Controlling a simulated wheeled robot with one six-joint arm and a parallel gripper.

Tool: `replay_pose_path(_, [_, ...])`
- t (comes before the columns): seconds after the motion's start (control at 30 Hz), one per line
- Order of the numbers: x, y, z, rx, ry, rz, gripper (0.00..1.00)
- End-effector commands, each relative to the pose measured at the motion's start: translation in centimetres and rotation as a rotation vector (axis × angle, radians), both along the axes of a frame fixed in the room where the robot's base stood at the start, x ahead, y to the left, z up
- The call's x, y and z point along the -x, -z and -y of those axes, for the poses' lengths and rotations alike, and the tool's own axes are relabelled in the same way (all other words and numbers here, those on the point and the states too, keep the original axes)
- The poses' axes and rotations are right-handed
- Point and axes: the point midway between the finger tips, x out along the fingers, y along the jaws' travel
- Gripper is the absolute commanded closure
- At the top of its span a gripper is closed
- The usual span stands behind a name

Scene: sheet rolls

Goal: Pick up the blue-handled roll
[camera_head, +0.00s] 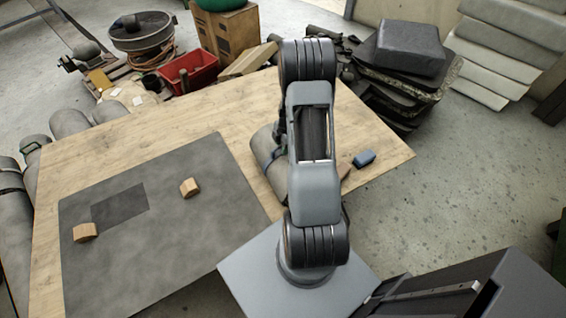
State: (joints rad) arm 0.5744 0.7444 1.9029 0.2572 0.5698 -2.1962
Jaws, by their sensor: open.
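A grey roll (267,158) lies on the wooden table, just left of my arm, which hides its right part. A dark blue-green band or handle (279,150) shows at its visible edge, partly covered. A small blue object (363,159) lies on the table right of my arm; whether it belongs to a roll, I cannot tell. My gripper (282,131) is mostly hidden behind my arm. Only a dark part of it shows, above the grey roll. It is open, and no contact with the roll can be made out.
A dark grey mat (160,245) with a darker rectangle (119,205) and two wooden blocks (190,187) covers the table's left part. More grey rolls (69,122) lie beyond the left edge. A red crate (189,72) and stacked dark slabs (410,48) stand behind.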

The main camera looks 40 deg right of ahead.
Motion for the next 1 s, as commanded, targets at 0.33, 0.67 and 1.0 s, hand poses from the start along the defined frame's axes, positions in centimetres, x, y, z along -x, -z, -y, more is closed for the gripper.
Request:
replay_pose_path(0.33, [-0.04, 0.73, -0.11, 0.001, 0.000, 0.001, 0.56])
replay_pose_path(0.67, [-0.03, 0.72, -0.11, 0.001, 0.000, 0.001, 0.86])
replay_pose_path(1.0, [-0.01, 0.71, -0.11, 0.000, 0.000, 0.000, 1.00])
